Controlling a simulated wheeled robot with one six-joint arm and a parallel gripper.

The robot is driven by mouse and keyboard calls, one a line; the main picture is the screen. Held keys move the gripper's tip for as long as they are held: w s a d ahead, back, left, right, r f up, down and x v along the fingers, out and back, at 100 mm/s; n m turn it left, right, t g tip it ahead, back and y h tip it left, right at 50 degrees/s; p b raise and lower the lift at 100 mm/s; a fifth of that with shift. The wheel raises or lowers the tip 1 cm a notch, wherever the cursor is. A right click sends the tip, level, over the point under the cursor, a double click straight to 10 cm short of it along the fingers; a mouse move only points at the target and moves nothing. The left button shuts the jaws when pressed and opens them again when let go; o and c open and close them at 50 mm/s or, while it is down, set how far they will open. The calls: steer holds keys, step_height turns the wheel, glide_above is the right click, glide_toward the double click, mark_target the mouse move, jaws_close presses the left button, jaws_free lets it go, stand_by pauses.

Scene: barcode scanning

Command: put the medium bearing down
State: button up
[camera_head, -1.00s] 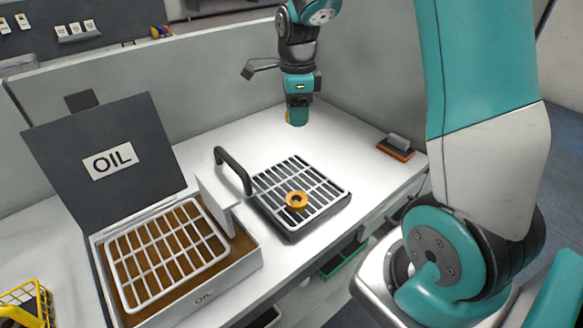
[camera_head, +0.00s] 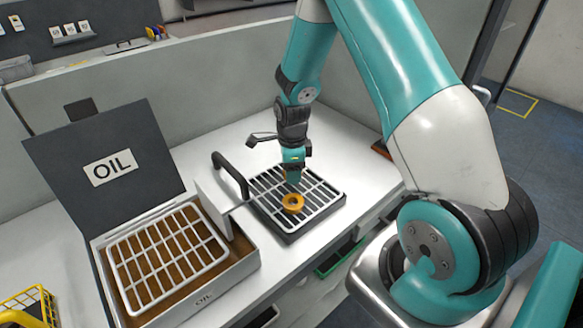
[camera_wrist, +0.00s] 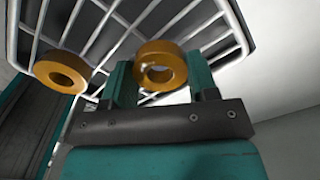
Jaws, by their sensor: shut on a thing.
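My gripper (camera_head: 293,178) is shut and points down over the wire rack (camera_head: 325,212). In the wrist view, the two teal fingers of my gripper (camera_wrist: 161,72) hold an orange ring, the medium bearing (camera_wrist: 172,85), between them. In the head view the held bearing is hidden by my gripper or cannot be told apart. A second orange bearing (camera_head: 293,203) lies flat on the rack, just below my gripper in the head view. In the wrist view, this second bearing (camera_wrist: 62,71) is left of the held one, apart from it.
An oil box (camera_head: 240,266) with an open lid (camera_head: 140,155) and a wire tray stands further left. A yellow basket (camera_head: 28,305) is at the lower left. The rack bars around the second bearing are free.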

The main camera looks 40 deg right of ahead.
steer(key=o, duration=1.1)
steer(key=shift+f, duration=0.1)
steer(key=shift+c, duration=0.2)
step_height(320, 180, up, 12)
steer(key=b, duration=0.2)
steer(key=s+a+r+n+y, duration=0.2)
steer(key=s+a+r+n, duration=0.3)
steer(key=s+a+n, duration=0.6)
steer(key=s+a+r+n+y, duration=0.2)
steer(key=s+a+r+n, duration=0.4)
steer(key=s+a+n, duration=0.5)
steer(key=n, duration=0.9)
steer(key=shift+s+a+r+n, duration=0.2)
steer(key=shift+a+r+n, duration=0.1)
steer(key=shift+a, duration=0.05)
